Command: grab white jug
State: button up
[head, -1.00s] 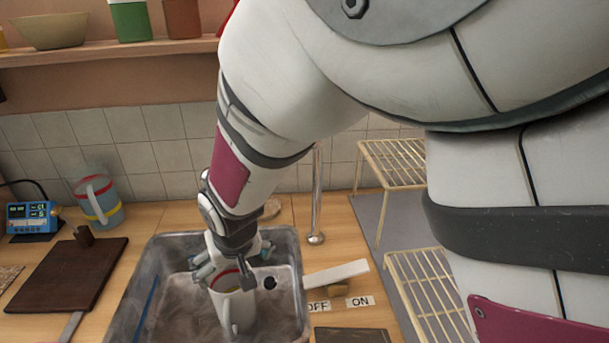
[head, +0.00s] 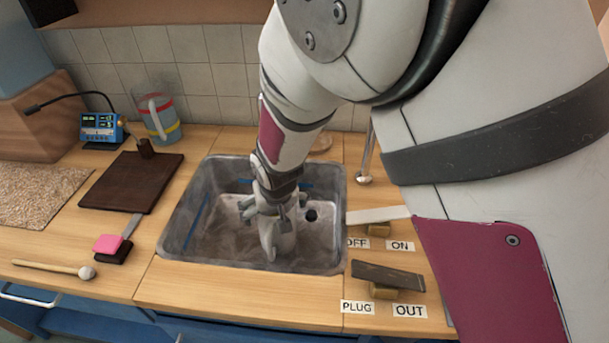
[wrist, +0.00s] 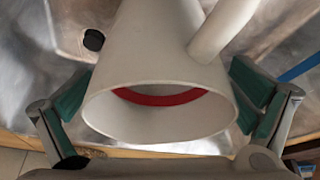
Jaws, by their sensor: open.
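The white jug (head: 284,243) stands in the metal sink (head: 333,262), with its handle towards the front in the head view. In the wrist view the jug (wrist: 150,55) shows its open mouth, a red band inside and its handle at upper right. My gripper (head: 273,208) is low in the sink at the jug's top and hides much of it. In the wrist view my gripper (wrist: 160,98) is open, with one green-padded finger on each side of the mouth. Gaps show beside the jug, and I see no grip on it.
Left are a dark board (head: 130,182), a banded clear jug (head: 160,120) and a mallet (head: 55,268).

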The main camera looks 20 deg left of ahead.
jog(key=c, duration=2)
jog(key=shift+r, duration=0.25)
